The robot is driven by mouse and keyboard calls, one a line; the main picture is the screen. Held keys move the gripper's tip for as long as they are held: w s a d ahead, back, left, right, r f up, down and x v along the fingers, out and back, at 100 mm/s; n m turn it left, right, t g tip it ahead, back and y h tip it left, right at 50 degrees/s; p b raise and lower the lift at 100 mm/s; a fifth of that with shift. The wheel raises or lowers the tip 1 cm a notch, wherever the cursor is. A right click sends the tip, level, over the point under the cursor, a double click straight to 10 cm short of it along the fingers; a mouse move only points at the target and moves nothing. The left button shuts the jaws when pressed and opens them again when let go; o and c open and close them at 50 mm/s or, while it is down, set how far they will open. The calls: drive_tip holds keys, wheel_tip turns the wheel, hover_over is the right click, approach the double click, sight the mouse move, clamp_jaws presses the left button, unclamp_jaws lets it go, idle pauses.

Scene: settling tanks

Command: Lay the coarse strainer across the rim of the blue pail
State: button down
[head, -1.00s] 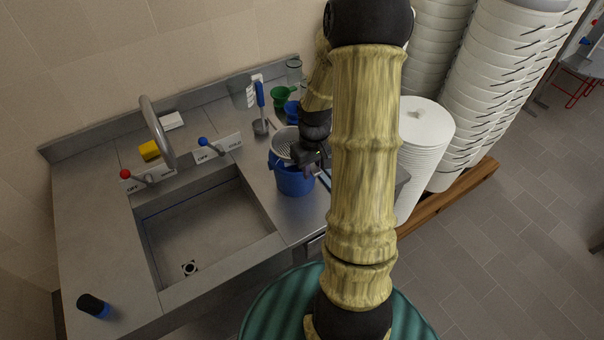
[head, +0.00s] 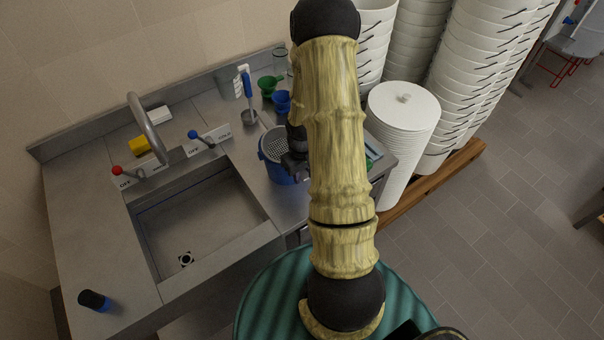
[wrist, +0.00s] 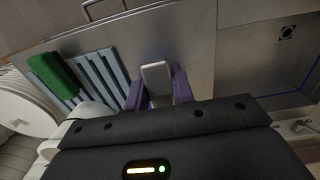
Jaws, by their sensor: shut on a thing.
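The coarse strainer (head: 274,142), a grey perforated disc, lies over the mouth of the blue pail (head: 277,171) in the head view. It looks about level and close to the rim, but I cannot tell whether it rests on it all round. My gripper (head: 297,155) is at the pail's right side, partly hidden by my arm. In the wrist view the purple fingers of my gripper (wrist: 157,88) are shut on a light grey tab, the strainer's handle (wrist: 156,76). The strainer's disc and the pail do not show clearly there.
A sink (head: 200,226) lies left of the pail. Behind the pail stand a blue-handled ladle (head: 247,100), a green funnel (head: 268,84) and a blue one (head: 281,101). White tubs (head: 490,60) are stacked right.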

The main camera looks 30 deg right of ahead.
drive_tip(key=shift+s+f, duration=0.1)
drive_tip(key=shift+f, duration=0.6)
drive_tip(key=c, duration=1.4)
unclamp_jaws()
drive_tip(key=shift+o, duration=1.2)
drive_tip(key=shift+w+f, duration=0.1)
drive_tip(key=shift+w, duration=0.1)
drive_tip(key=shift+s, duration=0.1)
drive_tip(key=shift+r, duration=0.25)
